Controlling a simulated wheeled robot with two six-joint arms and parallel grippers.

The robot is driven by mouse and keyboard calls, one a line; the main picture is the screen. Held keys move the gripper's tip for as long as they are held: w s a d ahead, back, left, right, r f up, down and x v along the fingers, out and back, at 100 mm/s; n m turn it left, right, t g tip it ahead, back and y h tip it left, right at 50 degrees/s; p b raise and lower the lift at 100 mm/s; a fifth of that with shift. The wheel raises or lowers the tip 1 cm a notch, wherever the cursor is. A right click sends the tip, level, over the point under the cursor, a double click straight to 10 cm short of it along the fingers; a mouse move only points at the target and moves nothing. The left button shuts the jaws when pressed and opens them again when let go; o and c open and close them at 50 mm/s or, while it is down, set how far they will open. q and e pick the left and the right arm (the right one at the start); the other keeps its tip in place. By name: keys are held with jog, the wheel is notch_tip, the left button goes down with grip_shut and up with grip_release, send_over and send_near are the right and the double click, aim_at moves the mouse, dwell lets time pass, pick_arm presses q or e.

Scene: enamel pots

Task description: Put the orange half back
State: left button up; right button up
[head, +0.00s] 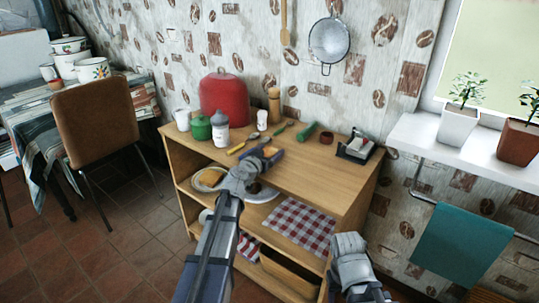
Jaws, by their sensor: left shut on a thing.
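My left gripper (265,156) is over the left part of the wooden cabinet's top (315,172). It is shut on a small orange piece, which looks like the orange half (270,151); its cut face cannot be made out. Below, on the cabinet's upper shelf, a plate with yellowish food (208,179) stands to the left. A white plate (272,197) there is partly hidden behind my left gripper and arm. My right gripper (349,246) is low in front of the cabinet's right side; its fingers are not clear.
A red bread bin (222,97), a green pot (201,128), a white jar (220,134) and a pepper mill (274,105) stand at the back left. A black holder (355,149) is at the right. A checkered cloth (297,223) lies on the shelf. The front right of the top is clear.

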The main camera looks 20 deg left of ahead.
pick_arm(q)
jog(key=shift+f, duration=0.15)
jog(key=o, duration=1.3)
jog(key=shift+s+r, duration=0.1)
jog(key=shift+r, duration=0.15)
jog(key=p+v, duration=0.1)
jog(key=v, duration=1)
jog(key=shift+s+p, duration=0.2)
jog(key=shift+p, duration=0.15)
jog(key=shift+s, duration=0.25)
jog(key=shift+a, duration=0.1)
